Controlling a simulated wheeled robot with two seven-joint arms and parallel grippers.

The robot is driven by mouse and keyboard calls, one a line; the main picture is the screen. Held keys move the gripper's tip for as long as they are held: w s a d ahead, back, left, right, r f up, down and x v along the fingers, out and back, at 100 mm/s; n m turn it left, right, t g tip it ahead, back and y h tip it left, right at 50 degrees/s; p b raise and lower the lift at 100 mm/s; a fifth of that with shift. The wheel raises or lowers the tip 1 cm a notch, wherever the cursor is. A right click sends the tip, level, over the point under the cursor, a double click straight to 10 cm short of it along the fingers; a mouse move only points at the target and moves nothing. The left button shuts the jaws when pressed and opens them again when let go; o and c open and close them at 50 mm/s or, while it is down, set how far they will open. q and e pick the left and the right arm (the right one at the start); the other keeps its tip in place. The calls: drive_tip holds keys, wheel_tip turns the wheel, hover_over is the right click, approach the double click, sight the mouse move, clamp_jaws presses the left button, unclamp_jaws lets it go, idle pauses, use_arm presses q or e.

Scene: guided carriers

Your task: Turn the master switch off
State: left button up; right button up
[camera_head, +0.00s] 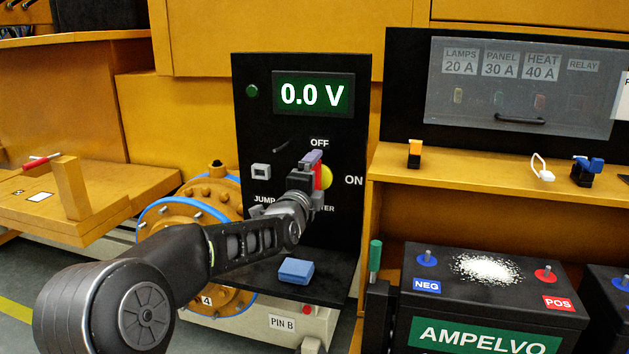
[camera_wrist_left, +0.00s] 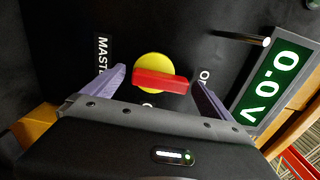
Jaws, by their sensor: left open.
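The master switch is a yellow disc (camera_head: 327,176) with a red handle on a black panel, largely covered by my left gripper in the head view. The left wrist view shows its red handle (camera_wrist_left: 160,82) across the yellow disc, lying roughly along the line towards the OFF label. My left gripper (camera_head: 314,180) is at the switch. In the left wrist view its purple fingers (camera_wrist_left: 158,95) are spread apart, one beyond each end of the handle, with gaps visible. My right gripper is not in view.
The panel's display (camera_head: 313,94) reads 0.0 V. A blue block (camera_head: 296,271) lies on the ledge below. A clear-covered fuse box (camera_head: 520,88) and a shelf with small parts are at the right, above a black battery (camera_head: 490,312) with white powder on top.

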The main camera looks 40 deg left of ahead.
use_arm(q)
drive_tip(key=shift+s, duration=0.1)
drive_tip(key=b+v, duration=0.1)
drive_tip(key=v, duration=0.6)
drive_tip(key=shift+s+d+b, duration=0.15)
drive_tip(key=shift+s+b, duration=0.15)
drive_tip(key=shift+b, duration=0.05)
